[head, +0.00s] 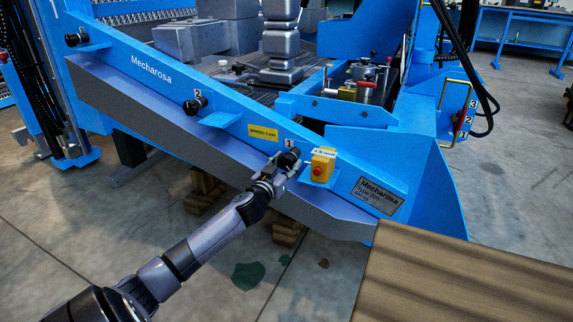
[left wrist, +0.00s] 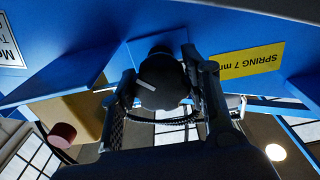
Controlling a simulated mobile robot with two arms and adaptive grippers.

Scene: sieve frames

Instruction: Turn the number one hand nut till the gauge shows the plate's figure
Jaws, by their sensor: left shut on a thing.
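The number one hand nut (head: 289,158) is a black knob on the blue sloping beam, beside a label "1". My left gripper (head: 277,170) is shut on it from the front. In the left wrist view the nut (left wrist: 160,84), with a pale line on its face, sits between the two fingers (left wrist: 162,92). The yellow plate (head: 263,133) is left of the nut; in the left wrist view its text (left wrist: 248,62) begins "SPRING 7 m", upside down. My right gripper is not in view.
Nuts two (head: 195,105) and three (head: 76,39) are farther up the beam (head: 150,82). A grey "Mecharosa" nameplate (head: 380,195) is right of the gauge. A wooden tabletop (head: 460,280) fills the lower right. Wooden blocks (head: 290,230) lie beneath the beam.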

